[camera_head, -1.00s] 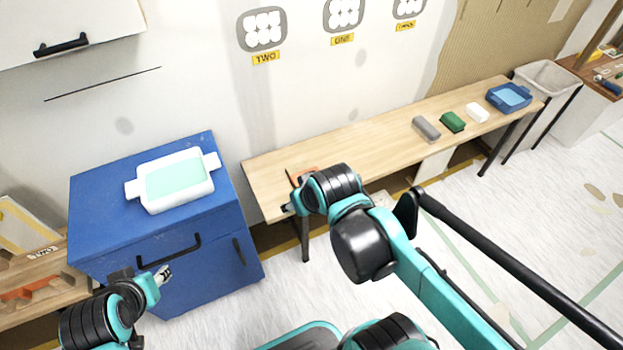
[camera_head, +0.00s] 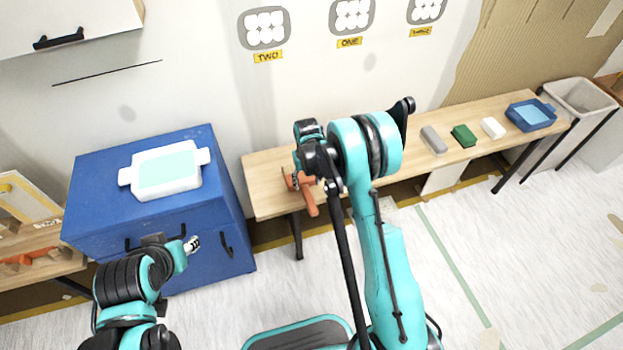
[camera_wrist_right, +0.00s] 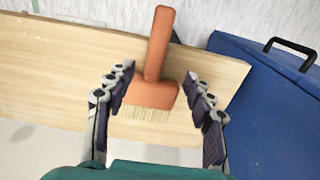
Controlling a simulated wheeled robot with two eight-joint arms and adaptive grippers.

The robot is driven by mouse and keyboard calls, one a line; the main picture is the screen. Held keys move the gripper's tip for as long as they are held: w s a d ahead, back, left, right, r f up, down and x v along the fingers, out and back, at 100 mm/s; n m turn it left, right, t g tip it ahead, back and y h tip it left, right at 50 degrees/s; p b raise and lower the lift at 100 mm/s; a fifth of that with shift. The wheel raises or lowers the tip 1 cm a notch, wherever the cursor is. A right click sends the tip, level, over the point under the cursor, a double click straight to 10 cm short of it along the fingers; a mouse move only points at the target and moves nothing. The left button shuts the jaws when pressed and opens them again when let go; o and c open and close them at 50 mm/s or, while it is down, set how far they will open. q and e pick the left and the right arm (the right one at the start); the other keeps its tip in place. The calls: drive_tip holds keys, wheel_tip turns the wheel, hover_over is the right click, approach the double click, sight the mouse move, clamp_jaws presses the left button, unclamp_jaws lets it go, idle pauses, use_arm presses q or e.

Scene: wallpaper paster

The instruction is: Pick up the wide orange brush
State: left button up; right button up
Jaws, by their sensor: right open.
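The wide orange brush (camera_head: 305,190) lies at the left end of the wooden bench, its handle sticking out over the front edge in the head view. In the right wrist view the brush (camera_wrist_right: 152,90) shows its orange handle, wide head and pale bristles. My right gripper (camera_wrist_right: 158,92) is open, with one finger on each side of the brush head and visible gaps to both. In the head view my right arm partly covers the brush. My left gripper (camera_head: 192,245) is in front of the blue cabinet, away from the brush; its jaw state is too small to tell.
The wooden bench (camera_head: 375,152) holds a grey block (camera_head: 433,140), a green block (camera_head: 464,136), a white block (camera_head: 492,128) and a blue tray (camera_head: 530,115) farther right. The blue cabinet (camera_head: 95,215) with a white tray (camera_head: 167,170) on top stands left of the bench. A bin (camera_head: 583,98) stands at the right.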

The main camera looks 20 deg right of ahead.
drive_tip(key=b, duration=0.1)
hover_over(309, 198)
wheel_tip(309, 198, down, 6)
drive_tip(key=shift+w+r, duration=0.1)
drive_tip(key=shift+r, duration=0.1)
wheel_tip(309, 198, down, 5)
drive_tip(key=b, duration=0.3)
drive_tip(key=shift+r, duration=0.1)
drive_tip(key=shift+c, duration=1.1)
clamp_jaws()
